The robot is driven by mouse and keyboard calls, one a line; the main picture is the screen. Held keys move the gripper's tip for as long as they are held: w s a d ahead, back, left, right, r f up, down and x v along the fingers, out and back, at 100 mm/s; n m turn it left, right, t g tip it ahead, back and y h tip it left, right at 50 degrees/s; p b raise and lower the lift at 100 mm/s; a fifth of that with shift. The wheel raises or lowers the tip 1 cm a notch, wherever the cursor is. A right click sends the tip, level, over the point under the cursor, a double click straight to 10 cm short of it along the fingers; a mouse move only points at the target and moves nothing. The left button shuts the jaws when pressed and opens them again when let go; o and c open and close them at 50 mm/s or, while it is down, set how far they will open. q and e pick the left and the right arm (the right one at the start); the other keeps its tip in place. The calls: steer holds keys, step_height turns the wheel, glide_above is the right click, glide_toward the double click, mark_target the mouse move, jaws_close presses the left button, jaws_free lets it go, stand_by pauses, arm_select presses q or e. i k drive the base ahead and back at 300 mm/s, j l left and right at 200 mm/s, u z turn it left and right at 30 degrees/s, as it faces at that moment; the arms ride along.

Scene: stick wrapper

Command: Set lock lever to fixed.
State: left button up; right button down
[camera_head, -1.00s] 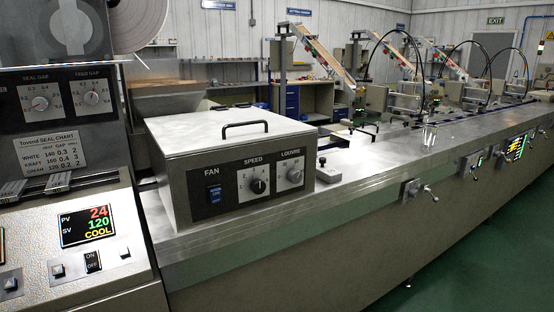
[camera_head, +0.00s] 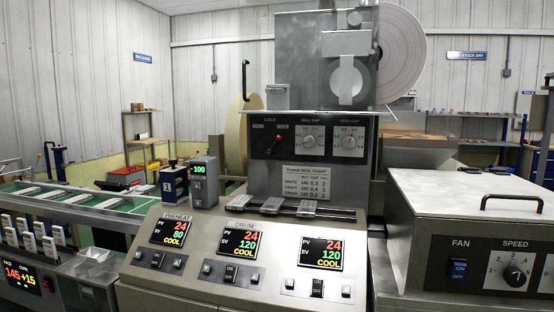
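The lock lever (camera_head: 278,138) is on the dark upper panel (camera_head: 265,156) of the grey machine, left of two dials. It has a small red knob, and its thin stem seems to lean up and to the right. The word LOCK stands above it, with two small position labels that are too small to read. I cannot tell which label the lever points at. Neither of my grippers is in view.
Below the panel is a sloped console (camera_head: 216,240) with several temperature displays and switches. A box with FAN and SPEED controls (camera_head: 480,230) stands at right. A green conveyor (camera_head: 75,205) and small counter units (camera_head: 188,183) are at left.

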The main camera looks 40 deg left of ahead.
mark_target(269, 151)
steer(key=u, duration=1.3)
steer(key=j+u, duration=0.3)
steer(key=i+j, duration=0.05)
steer(key=j, duration=0.05)
